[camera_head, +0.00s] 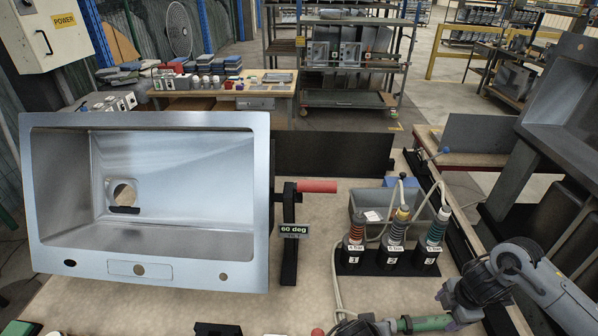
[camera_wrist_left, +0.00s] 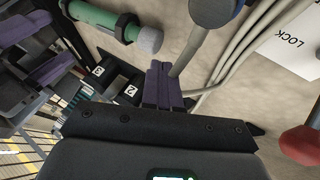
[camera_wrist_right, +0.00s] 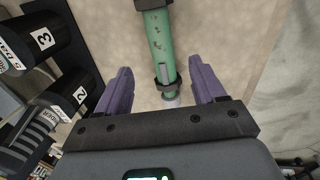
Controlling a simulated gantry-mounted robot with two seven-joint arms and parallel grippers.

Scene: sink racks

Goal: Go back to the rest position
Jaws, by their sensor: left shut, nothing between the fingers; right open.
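In the left wrist view my left gripper (camera_wrist_left: 165,65) has its purple fingers pressed together, with nothing between them. In the right wrist view my right gripper (camera_wrist_right: 162,80) is open, its purple fingers wide apart. A green cylindrical tool (camera_wrist_right: 158,45) lies ahead of the gap between them; whether it is inside the grasp depth I cannot tell. In the head view my right arm (camera_head: 525,275) reaches in from the lower right, near the green tool (camera_head: 425,323). My left gripper is not clearly visible in the head view.
A tilted metal sink (camera_head: 150,258) fills the left of the bench. Numbered bottle-like tools (camera_head: 390,255) with hoses stand in a black rack (camera_head: 385,268). A red knob (camera_wrist_left: 300,145) and hoses lie near my left gripper.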

